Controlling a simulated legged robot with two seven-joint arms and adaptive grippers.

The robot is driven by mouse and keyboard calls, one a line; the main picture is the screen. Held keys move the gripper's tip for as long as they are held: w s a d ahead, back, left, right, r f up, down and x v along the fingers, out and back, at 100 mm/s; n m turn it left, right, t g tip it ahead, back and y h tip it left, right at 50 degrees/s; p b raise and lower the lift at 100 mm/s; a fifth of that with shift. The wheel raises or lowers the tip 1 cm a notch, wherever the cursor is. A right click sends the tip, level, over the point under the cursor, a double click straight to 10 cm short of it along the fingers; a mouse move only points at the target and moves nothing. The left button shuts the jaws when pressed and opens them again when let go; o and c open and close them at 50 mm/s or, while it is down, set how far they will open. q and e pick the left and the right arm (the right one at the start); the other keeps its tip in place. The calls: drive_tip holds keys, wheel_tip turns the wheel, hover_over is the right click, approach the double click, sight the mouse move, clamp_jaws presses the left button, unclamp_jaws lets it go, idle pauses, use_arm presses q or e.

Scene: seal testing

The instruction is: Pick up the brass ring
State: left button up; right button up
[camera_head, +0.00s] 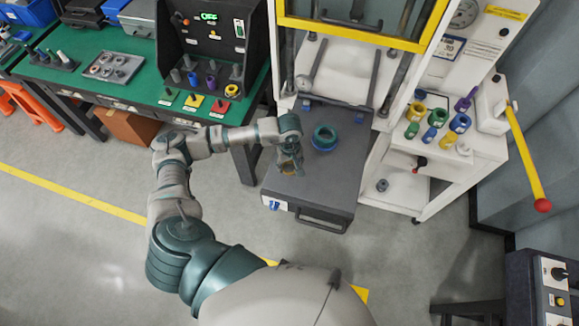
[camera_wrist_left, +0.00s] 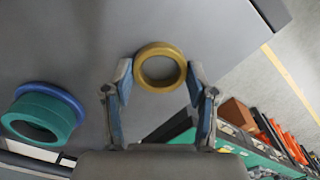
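The brass ring (camera_wrist_left: 160,67) shows in the left wrist view, lying on the dark grey drawer top (camera_wrist_left: 60,50) between the tips of my left gripper. My left gripper (camera_wrist_left: 158,80) is open, with one finger on each side of the ring; whether the pads touch it I cannot tell. In the head view my left gripper (camera_head: 288,166) points down over the grey top (camera_head: 330,190) and mostly hides the ring (camera_head: 287,169). My right gripper is in neither view.
A teal and blue ring stack (camera_head: 324,138) stands on the same top, right of my left gripper; it also shows in the wrist view (camera_wrist_left: 42,118). A white machine with a yellow-framed guard (camera_head: 360,35) rises behind. A green workbench (camera_head: 130,75) stands left.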

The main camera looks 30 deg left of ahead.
use_arm(q)
drive_tip(key=shift+c, duration=1.3)
